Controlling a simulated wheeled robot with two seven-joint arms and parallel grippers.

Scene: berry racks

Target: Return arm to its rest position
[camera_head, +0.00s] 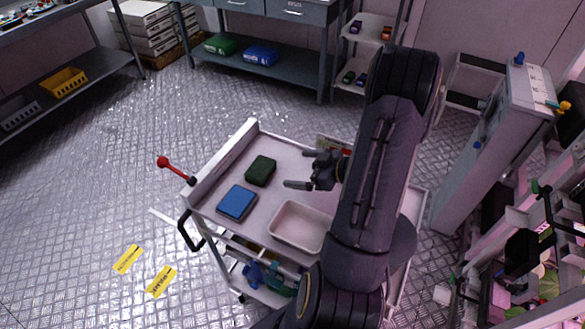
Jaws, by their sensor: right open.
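My right arm (375,180) reaches up from the bottom and is bent over the right side of a cart. My right gripper (298,169) is open and empty above the cart top (222,178), with its fingers pointing left. It is to the right of a dark green block (261,170) and apart from it. My left gripper is not in view. The arm hides the right part of the cart top.
The cart top also holds a blue block (237,202) and an empty white tray (301,227). A red-knobbed lever (164,162) sticks out at left. A grey cabinet (490,140) and racks (530,240) stand at right.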

